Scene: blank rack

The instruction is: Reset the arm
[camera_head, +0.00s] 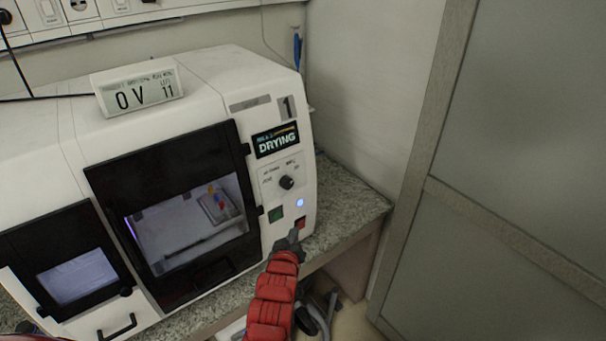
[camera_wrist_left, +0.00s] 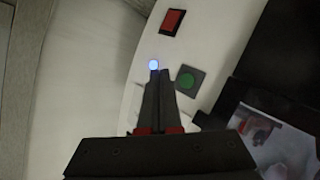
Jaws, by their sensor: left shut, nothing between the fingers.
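My left gripper (camera_head: 294,236) is at the front of the white drying machine (camera_head: 190,90), just below its red button (camera_head: 300,222). The wrist view shows its two dark fingers (camera_wrist_left: 157,76) shut together with nothing between them. The fingertips point at the panel close to the lit blue light (camera_wrist_left: 154,64), left of the green button (camera_wrist_left: 190,79); the red button (camera_wrist_left: 172,22) is beyond them. I cannot tell whether the tips touch the panel. My right gripper is not in view.
The machine stands on a speckled countertop (camera_head: 345,205). It has a dark-framed window (camera_head: 185,235), a knob (camera_head: 287,182) and a display (camera_head: 140,91) on top. A grey framed door or partition (camera_head: 530,130) stands at the right. Hoses (camera_head: 320,315) lie below the counter.

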